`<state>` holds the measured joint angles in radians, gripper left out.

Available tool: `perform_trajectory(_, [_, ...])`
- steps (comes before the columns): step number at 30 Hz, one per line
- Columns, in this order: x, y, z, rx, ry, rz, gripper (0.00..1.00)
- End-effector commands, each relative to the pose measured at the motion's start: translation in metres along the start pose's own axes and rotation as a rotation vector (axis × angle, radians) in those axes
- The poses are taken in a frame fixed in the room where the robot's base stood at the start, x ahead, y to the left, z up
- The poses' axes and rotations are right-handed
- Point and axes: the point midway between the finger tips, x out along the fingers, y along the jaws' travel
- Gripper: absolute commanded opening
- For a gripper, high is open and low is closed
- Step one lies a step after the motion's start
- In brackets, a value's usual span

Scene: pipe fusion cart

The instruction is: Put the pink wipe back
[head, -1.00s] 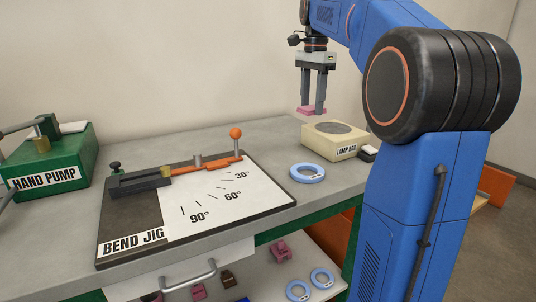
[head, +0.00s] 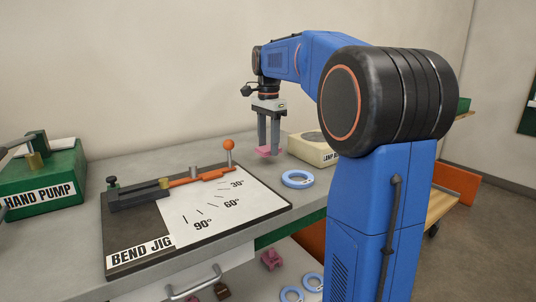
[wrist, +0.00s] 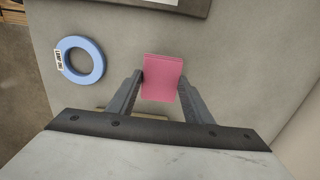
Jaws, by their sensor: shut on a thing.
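The pink wipe (head: 268,151) is between the fingertips of my gripper (head: 269,145), low over the grey bench top, just left of the lamp box. In the wrist view the pink wipe (wrist: 162,78) shows as a small flat rectangle, with a finger of my gripper (wrist: 160,85) against each side. My gripper is shut on it. I cannot tell for sure whether the wipe touches the bench.
The lamp box (head: 313,149) stands close on the right. A blue ring (head: 298,179) lies in front. The bend jig (head: 190,215), with its orange-knobbed lever, is to the left, and the hand pump (head: 42,180) is farther left. Bare bench lies around the wipe.

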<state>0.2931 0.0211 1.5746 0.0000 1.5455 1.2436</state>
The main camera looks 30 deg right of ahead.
Motion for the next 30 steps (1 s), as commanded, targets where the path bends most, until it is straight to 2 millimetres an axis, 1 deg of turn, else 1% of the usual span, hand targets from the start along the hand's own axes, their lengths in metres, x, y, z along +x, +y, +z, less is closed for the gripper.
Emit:
perform_trajectory(6, [0.029,0.001,0.000,0.000,-0.001,0.002,0.25])
perform_trajectory(8, [0.034,0.000,0.000,0.000,0.000,0.001,0.25])
perform_trajectory(19, [0.038,0.000,0.000,0.000,0.000,0.001,0.25])
perform_trajectory(20, [0.038,0.000,0.000,0.000,0.000,0.000,0.48])
perform_trajectory(21, [0.038,0.000,0.000,0.000,0.000,0.000,0.58])
perform_trajectory(22, [0.038,0.000,0.000,0.000,0.000,0.000,0.65])
perform_trajectory(30, [0.038,0.000,0.000,0.000,0.000,0.000,0.65])
